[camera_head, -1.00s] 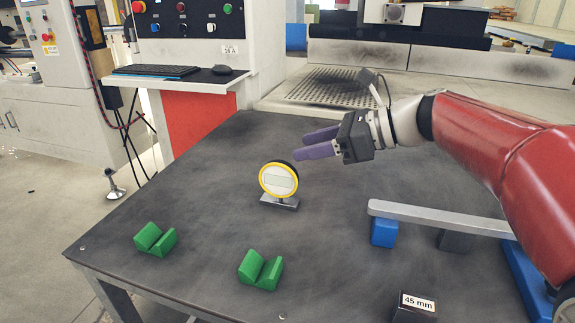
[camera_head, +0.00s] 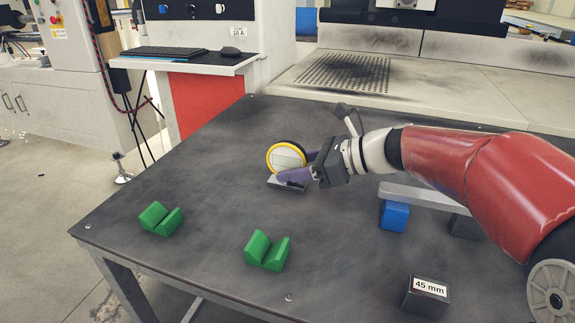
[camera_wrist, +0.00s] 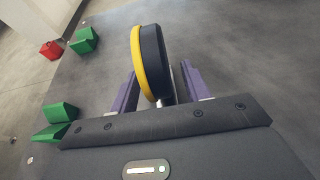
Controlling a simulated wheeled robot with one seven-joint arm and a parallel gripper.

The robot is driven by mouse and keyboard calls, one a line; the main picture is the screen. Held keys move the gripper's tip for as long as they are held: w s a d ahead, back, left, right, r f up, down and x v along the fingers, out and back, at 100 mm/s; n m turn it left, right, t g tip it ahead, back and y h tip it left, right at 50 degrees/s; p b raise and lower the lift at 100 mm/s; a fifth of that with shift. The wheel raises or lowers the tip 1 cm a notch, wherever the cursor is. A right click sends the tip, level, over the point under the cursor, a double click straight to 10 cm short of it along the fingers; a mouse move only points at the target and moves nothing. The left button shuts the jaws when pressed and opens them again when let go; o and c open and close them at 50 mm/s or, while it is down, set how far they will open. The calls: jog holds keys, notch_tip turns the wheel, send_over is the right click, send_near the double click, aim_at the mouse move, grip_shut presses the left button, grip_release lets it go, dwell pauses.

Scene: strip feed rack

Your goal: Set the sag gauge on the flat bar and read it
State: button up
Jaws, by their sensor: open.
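The sag gauge (camera_head: 286,157) has a round dial with a yellow rim and a pale face, on a grey foot (camera_head: 287,184). It stands upright on the dark table. My gripper (camera_head: 303,168) is open, its purple fingers low at the gauge. In the wrist view, the gauge (camera_wrist: 149,62) rises between the open fingers (camera_wrist: 158,95), one on each side. The fingers hide part of the foot in the head view. The flat bar (camera_head: 428,197) is a grey strip lying on a blue block (camera_head: 394,215) and a dark block (camera_head: 465,226), partly hidden by my arm.
Two green V-shaped blocks (camera_head: 160,218) (camera_head: 267,251) stand at the table's front left. A dark block marked 45 mm (camera_head: 427,296) is at the front right. A keyboard shelf (camera_head: 190,63) and perforated plate (camera_head: 345,74) lie beyond. The table between gauge and green blocks is clear.

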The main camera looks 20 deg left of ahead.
jog(key=shift+x, duration=1.2)
grip_shut()
jog(key=shift+r, duration=0.15)
